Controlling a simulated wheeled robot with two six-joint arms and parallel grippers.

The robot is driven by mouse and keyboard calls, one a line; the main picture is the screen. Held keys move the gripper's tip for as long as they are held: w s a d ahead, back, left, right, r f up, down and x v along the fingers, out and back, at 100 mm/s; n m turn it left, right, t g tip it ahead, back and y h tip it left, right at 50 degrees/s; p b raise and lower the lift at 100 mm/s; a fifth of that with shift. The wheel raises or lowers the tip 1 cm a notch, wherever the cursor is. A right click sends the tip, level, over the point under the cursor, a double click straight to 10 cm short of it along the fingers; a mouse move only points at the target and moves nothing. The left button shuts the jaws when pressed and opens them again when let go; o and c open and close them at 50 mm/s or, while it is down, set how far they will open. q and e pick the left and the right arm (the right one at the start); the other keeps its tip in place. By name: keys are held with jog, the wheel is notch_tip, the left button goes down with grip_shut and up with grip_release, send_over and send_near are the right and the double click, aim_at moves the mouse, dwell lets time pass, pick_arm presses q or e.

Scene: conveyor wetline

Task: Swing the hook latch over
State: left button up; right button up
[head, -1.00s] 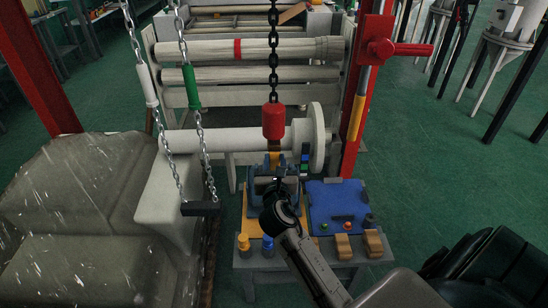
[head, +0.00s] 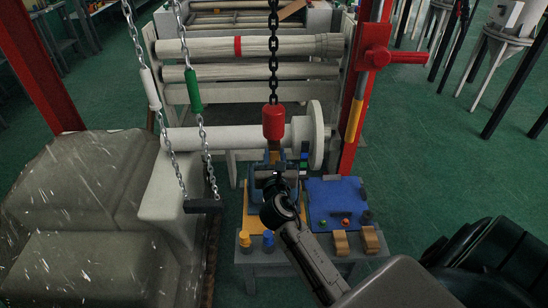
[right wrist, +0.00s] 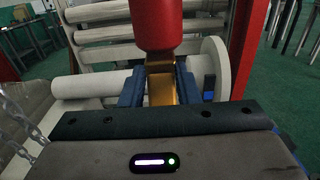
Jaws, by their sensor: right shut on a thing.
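A red block (head: 273,122) hangs upright on a black chain (head: 273,60). A brass-coloured piece, which looks like the hook latch (right wrist: 160,86), is directly under the block. My left gripper is not in view.
The small bench (head: 290,258) carries a blue panel (head: 337,203) with buttons and several knobs and blocks close to my right arm. A red post (head: 356,125) stands behind right. Rollers (head: 225,139) lie behind. A chain-hung black bar (head: 203,206) is left; green floor (head: 440,150) is open right.

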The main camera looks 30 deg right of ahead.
jog(key=shift+r, duration=0.2)
jog(key=o, duration=0.8)
jog(key=shift+c, duration=0.2)
jog(key=shift+s, duration=0.1)
jog(key=shift+f, duration=0.1)
jog(key=shift+s+a, duration=0.3)
jog(key=shift+s, duration=0.1)
jog(key=p+v, duration=0.1)
jog(key=v, duration=0.5)
jog(key=shift+p, duration=0.35)
